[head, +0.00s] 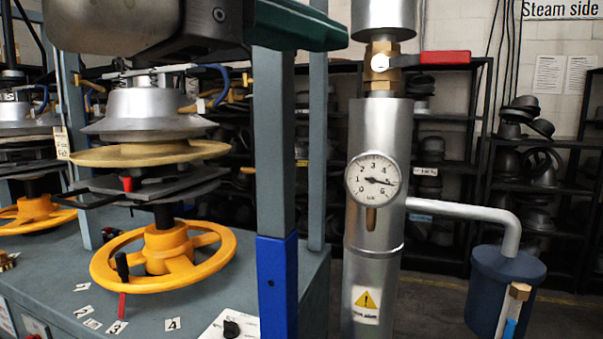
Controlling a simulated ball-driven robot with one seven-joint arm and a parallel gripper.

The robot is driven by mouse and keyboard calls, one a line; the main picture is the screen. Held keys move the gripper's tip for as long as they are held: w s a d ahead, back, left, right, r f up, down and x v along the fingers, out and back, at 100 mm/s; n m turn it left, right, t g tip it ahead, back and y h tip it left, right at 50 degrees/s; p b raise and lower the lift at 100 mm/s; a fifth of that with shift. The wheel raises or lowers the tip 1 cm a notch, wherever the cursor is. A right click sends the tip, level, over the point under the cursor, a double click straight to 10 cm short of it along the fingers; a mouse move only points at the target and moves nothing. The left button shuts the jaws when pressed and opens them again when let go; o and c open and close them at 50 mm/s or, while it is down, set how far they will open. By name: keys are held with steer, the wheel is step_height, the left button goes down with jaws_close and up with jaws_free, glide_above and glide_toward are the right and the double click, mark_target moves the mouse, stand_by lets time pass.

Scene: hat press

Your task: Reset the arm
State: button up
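Neither my arm nor my gripper shows in the head view, so I cannot see whether the gripper is open or holds anything. The hat press (150,120) stands at the left, with stacked metal moulds above a yellow handwheel (168,253). A dark green part (300,27) sticks out at its top. A silver steam pipe (378,215) stands upright right of the press, with a round gauge (373,180) and a red-handled valve (445,57).
A grey post (275,150) with a blue lower sleeve (277,285) rises at the press's front corner. A dark blue pot (507,275) stands at the lower right, under a side pipe. Dark shelves (545,195) with hat moulds line the back wall.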

steer(key=w+d+f+n+g+y+p, duration=0.15)
steer(key=w+d+f+n, duration=0.3)
steer(key=f, duration=0.55)
steer(key=w+d+f+n+y+p, duration=0.1)
steer(key=w+d+f+n+p, duration=0.15)
steer(key=w+f+n, duration=0.5)
steer(key=w+d+f+n+g+y+p, duration=0.1)
steer(key=w+d+f+n+y, duration=0.2)
steer(key=f, duration=0.9)
steer(key=s+d+f+n+g+y+p, duration=0.1)
steer(key=s+d+f+n+g, duration=0.1)
steer(key=d+f, duration=0.55)
steer(key=s+d+f+n+g+p, duration=0.1)
steer(key=s+d+f+n+g, duration=0.2)
steer(key=f, duration=0.7)
steer(key=s+d+f+n+g+y+p, duration=0.1)
steer(key=s+d+f+n+g+y, duration=0.1)
steer(key=s+f, duration=0.6)
steer(key=s+d+f+n+g+y+p, duration=0.2)
steer(key=s+f, duration=0.5)
steer(key=s, duration=1)
steer(key=d+n+g+y, duration=0.1)
steer(key=d+n, duration=0.1)
steer(key=d, duration=0.1)
steer(key=shift+s+f+p, duration=0.3)
steer(key=shift+f, duration=0.05)
